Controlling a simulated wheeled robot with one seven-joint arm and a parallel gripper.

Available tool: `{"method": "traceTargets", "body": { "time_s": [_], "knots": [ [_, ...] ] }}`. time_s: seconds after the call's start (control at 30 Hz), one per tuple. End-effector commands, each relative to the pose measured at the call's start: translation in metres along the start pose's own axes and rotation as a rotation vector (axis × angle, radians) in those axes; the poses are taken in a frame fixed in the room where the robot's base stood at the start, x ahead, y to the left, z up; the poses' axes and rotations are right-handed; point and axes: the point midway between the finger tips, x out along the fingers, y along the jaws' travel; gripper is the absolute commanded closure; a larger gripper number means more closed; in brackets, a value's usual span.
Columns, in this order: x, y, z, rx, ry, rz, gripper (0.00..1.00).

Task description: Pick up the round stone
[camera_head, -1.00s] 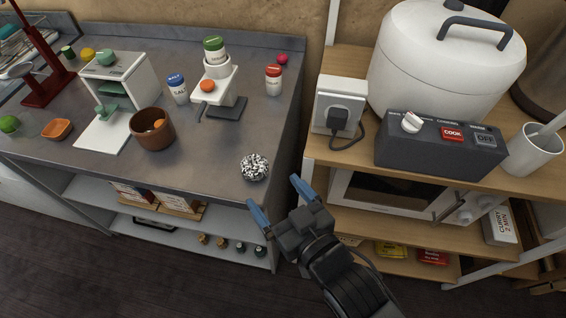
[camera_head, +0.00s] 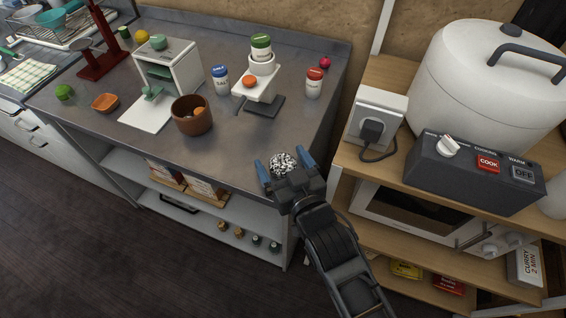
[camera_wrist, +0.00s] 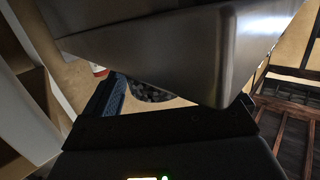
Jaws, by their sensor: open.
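The round stone (camera_head: 283,162) is a black-and-white speckled ball near the front right edge of the grey counter. My gripper (camera_head: 286,166) is open in the head view, with one blue finger on each side of the stone; I cannot tell whether they touch it. In the wrist view my gripper (camera_wrist: 172,100) shows its blue left finger clearly, and the right one is mostly hidden. The dark speckled stone (camera_wrist: 152,93) shows between them, partly covered by a large grey metal shape.
A brown bowl (camera_head: 192,120), a white machine with an orange knob (camera_head: 257,82) and shaker jars (camera_head: 313,83) stand behind and left on the counter. Right is a wooden shelf with a rice cooker (camera_head: 485,80) and a dark control box (camera_head: 474,174).

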Motion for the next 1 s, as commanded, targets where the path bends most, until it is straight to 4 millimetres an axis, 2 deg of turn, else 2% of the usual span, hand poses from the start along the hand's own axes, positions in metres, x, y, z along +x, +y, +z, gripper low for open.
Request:
{"method": "traceTargets", "body": {
  "time_s": [0.17, 0.83, 1.0],
  "knots": [
    [-0.0001, 0.0000, 0.0002, 0.000, 0.000, 0.000, 0.09],
    [-0.0004, -0.0001, 0.0001, 0.000, 0.000, 0.000, 0.73],
    [-0.0003, -0.0001, -0.0008, 0.000, 0.002, 0.000, 0.74]
  ]
}}
